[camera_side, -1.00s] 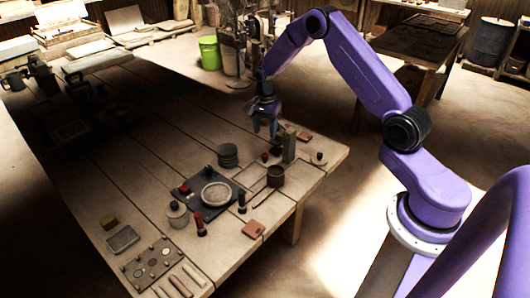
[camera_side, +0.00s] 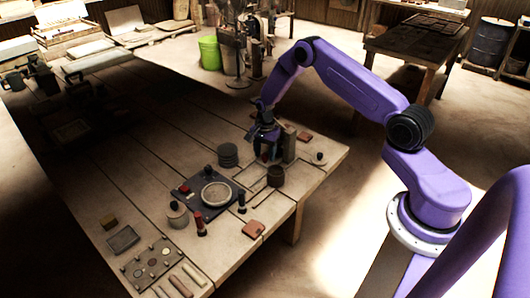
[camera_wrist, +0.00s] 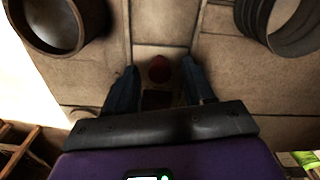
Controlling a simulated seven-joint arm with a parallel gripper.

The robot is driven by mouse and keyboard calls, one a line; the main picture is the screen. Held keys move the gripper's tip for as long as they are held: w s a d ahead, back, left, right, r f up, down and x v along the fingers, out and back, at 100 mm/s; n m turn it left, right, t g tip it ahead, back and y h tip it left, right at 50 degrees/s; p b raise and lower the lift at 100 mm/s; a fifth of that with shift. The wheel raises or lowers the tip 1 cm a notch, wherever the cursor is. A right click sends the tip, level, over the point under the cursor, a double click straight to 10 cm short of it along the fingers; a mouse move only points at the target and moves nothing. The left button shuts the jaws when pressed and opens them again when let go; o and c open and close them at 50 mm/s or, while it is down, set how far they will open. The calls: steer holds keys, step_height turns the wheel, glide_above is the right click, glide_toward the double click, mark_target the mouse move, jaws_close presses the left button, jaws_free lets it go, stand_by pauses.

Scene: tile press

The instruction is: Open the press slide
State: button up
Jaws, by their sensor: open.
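My gripper (camera_side: 266,154) is low over the far right part of the table, its fingers pointing down and apart. In the wrist view my gripper (camera_wrist: 160,72) shows one finger on each side of a dark red knob (camera_wrist: 160,68). No contact with the knob can be made out. A dark block below the knob is partly hidden by my gripper. A grey upright block (camera_side: 289,147) stands just right of my gripper in the side view. I cannot tell which part is the press slide; the area under my fingers is dark and partly covered.
A stack of dark discs (camera_side: 228,155) stands left of my gripper, and a brown round pot (camera_side: 275,176) stands in front of it. A dark board (camera_side: 190,199) with a round pale dish (camera_side: 216,194) lies nearer. A lidded jar (camera_side: 318,160) stands at the right edge.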

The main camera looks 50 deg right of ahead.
jaws_close()
steer(key=a, duration=1.1)
steer(key=shift+d, duration=0.1)
jaws_free()
step_height(320, 180, up, 18)
steer(key=shift+f, duration=0.25)
